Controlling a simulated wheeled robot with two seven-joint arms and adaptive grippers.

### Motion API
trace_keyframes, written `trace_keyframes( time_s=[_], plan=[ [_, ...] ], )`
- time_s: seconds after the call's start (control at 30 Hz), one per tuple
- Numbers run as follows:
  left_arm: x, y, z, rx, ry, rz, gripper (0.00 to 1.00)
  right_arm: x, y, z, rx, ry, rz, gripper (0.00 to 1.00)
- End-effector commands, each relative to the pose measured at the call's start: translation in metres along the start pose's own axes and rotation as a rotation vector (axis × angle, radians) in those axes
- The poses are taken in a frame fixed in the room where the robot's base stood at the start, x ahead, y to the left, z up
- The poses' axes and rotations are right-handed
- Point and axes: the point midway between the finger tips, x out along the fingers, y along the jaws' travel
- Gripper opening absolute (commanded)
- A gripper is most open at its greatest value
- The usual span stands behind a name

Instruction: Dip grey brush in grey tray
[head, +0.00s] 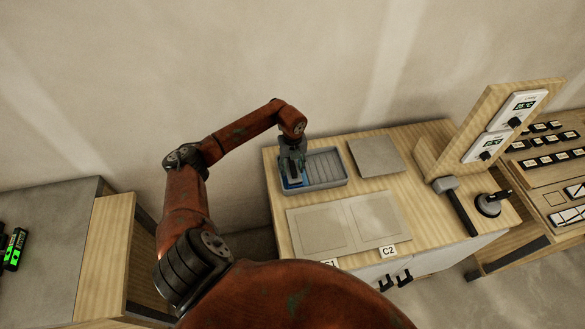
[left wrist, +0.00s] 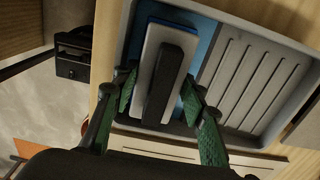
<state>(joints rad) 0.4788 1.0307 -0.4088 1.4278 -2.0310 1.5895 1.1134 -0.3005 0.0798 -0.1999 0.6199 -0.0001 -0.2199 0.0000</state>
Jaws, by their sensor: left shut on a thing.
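My left gripper (head: 291,168) reaches down over the left end of the grey tray (head: 328,184) on the wooden worktop. In the left wrist view, its green-padded fingers (left wrist: 158,88) are shut on the grey brush (left wrist: 152,48), one on each side of the dark handle. The brush has a pale grey back and a blue edge. It is over the blue-bottomed well of the tray (left wrist: 258,85), left of the ribbed slope. Whether its underside touches the blue cannot be told. My right gripper is not in view.
A square grey tile (head: 377,155) lies right of the tray. Two panels (head: 348,222) labelled C1 and C2 lie in front. A mallet (head: 456,205) and a suction cup (head: 488,204) are at the right, near an upright board (head: 480,135) with two gauges.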

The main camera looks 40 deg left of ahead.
Motion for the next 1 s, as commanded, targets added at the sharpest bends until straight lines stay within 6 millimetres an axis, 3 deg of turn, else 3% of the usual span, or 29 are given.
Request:
trace_keyframes(
  time_s=[0.37, 1.0],
  plan=[
    [-0.005, 0.0, 0.001, 0.0, -0.001, -0.001, 0.14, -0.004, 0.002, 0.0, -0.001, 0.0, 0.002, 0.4],
    [-0.068, 0.0, 0.001, 0.0, -0.002, -0.001, 0.14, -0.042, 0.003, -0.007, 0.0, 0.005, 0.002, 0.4]
  ],
)
